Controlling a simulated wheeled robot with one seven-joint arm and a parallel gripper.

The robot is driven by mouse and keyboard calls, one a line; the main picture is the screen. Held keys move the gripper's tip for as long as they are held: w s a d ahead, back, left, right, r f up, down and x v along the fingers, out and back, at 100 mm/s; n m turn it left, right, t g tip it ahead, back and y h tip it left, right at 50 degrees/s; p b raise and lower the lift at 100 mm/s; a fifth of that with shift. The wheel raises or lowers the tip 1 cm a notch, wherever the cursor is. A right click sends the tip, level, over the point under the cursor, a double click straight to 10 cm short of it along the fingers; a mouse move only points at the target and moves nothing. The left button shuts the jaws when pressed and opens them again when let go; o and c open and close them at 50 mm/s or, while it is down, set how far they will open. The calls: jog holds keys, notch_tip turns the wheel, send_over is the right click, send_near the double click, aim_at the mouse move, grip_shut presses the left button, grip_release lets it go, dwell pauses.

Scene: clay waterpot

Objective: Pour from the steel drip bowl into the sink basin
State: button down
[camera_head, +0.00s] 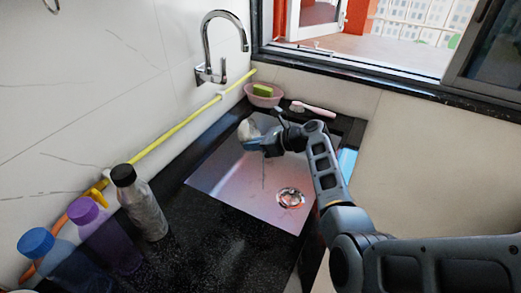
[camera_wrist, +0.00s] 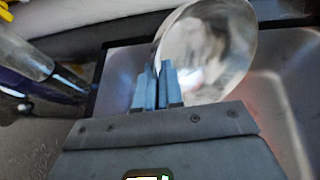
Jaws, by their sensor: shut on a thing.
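The steel drip bowl (camera_wrist: 235,55) is a shiny round metal bowl, tilted steeply on its side in the wrist view. My gripper (camera_wrist: 157,72) is shut on its rim with blue fingers. In the head view the bowl (camera_head: 247,129) shows at the end of my gripper (camera_head: 268,143), over the far left part of the sink basin. The sink basin (camera_head: 237,188) is a grey-pink steel recess with a round drain (camera_head: 290,198) toward its near right. I cannot tell whether anything is in the bowl or running from it.
A chrome faucet (camera_head: 208,72) is on the wall behind. A pink soap dish (camera_head: 263,97) with a green bar and a pink brush (camera_head: 312,108) lie beyond the basin. Several bottles, one black-capped (camera_head: 140,203), stand left on the dark counter. A yellow hose (camera_head: 180,127) runs along the wall.

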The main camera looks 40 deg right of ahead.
jog(key=shift+s+d, duration=0.1)
dwell(0.3)
jog(key=shift+w+a+r+g+h, duration=0.15)
jog(key=shift+r, duration=0.5)
jog(key=shift+w+a+r+g+h, duration=0.1)
jog(key=shift+r+g+h, duration=0.05)
jog(key=shift+r, duration=0.5)
jog(key=shift+d+f+b, duration=0.1)
jog(key=shift+d+b, duration=0.1)
jog(key=shift+b, duration=0.5)
jog(key=shift+s+b, duration=0.1)
jog(key=shift+b, duration=0.45)
